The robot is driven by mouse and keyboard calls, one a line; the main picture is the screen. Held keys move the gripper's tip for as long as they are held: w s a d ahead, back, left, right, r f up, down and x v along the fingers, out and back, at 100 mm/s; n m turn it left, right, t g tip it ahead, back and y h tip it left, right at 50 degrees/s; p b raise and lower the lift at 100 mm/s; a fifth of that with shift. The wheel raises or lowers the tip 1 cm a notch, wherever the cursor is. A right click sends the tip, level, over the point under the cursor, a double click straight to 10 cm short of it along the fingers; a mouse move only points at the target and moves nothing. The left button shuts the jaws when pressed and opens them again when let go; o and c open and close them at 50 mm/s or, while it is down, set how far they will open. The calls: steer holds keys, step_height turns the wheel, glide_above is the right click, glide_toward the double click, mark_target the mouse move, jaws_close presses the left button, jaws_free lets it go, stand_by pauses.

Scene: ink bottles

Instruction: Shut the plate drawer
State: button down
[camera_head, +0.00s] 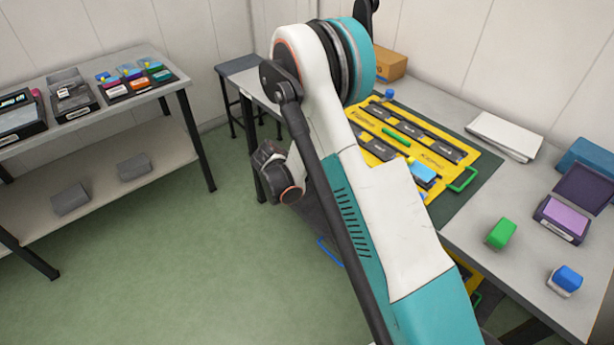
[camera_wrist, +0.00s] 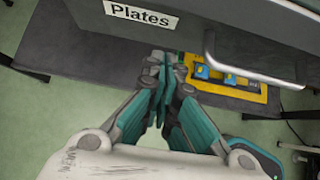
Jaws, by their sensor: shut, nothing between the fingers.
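The plate drawer's dark grey front (camera_wrist: 225,22) crosses the top of the wrist view, with a white "Plates" label (camera_wrist: 141,15) and a pale bar handle (camera_wrist: 250,68). How far the drawer stands open cannot be told. My gripper (camera_wrist: 160,75) is shut and empty. Its fingertips point toward the drawer front, below the label and left of the handle. Whether they touch the front is unclear. In the head view my arm covers much of the drawer area under the worktable, and the fingers cannot be made out.
A yellow tray with blue pieces (camera_wrist: 233,79) lies beyond my fingers. The worktable (camera_head: 466,237) carries a yellow rack (camera_head: 455,146), a green block (camera_head: 501,233), a blue block (camera_head: 566,279) and a purple pad (camera_head: 566,217). A side table (camera_head: 165,69) stands left, with open green floor (camera_head: 185,265) between.

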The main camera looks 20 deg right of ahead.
steer(key=shift+w+d+r+b, duration=0.1)
steer(key=shift+w+d+b, duration=0.15)
steer(key=shift+d, duration=0.55)
steer(key=shift+w+d+r+b, duration=0.1)
steer(key=shift+w+d+b, duration=0.1)
steer(key=shift+d, duration=0.6)
steer(key=shift+w+d, duration=0.25)
steer(key=shift+d, duration=0.3)
steer(key=shift+w+d, duration=0.2)
steer(key=shift+d, duration=0.35)
